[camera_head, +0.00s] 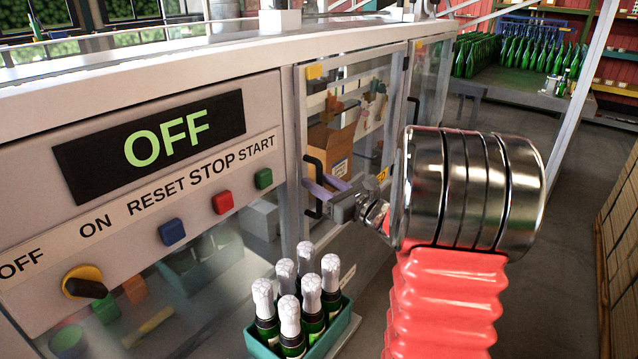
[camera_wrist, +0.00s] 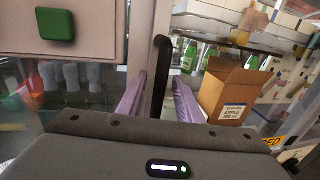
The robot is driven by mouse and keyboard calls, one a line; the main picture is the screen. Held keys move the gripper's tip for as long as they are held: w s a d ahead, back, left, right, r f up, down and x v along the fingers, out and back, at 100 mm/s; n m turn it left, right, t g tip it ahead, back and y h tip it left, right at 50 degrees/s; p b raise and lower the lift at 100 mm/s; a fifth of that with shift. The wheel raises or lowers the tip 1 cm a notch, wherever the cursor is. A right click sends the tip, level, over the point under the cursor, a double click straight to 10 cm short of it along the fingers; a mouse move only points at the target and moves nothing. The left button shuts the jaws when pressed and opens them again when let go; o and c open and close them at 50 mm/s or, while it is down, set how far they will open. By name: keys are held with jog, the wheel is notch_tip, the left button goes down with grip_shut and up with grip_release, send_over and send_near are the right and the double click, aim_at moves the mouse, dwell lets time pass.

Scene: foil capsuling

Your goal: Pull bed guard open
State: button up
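The bed guard (camera_head: 301,120) is a clear panel in a grey metal frame on the machine's side, right of the control panel. It looks closed. Its black upright handle (camera_head: 313,172) is on the left side of the frame and also shows in the wrist view (camera_wrist: 161,55). My gripper (camera_head: 322,188) reaches it from the right. In the wrist view my two purple fingers (camera_wrist: 160,78) stand apart, one on each side of the handle. A gap shows between them and the bar, so they look open around it. The handle's lower end is hidden behind my gripper body.
The control panel (camera_head: 60,215) has an OFF display (camera_head: 165,135), a knob (camera_head: 85,282) and blue, red and green buttons. A teal crate (camera_head: 335,335) of foil-topped bottles stands below the handle. A cardboard box (camera_wrist: 228,90) is behind the clear panel. Open floor (camera_head: 560,190) lies right.

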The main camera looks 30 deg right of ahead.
grip_shut()
jog(key=shift+s, duration=0.15)
dwell(0.5)
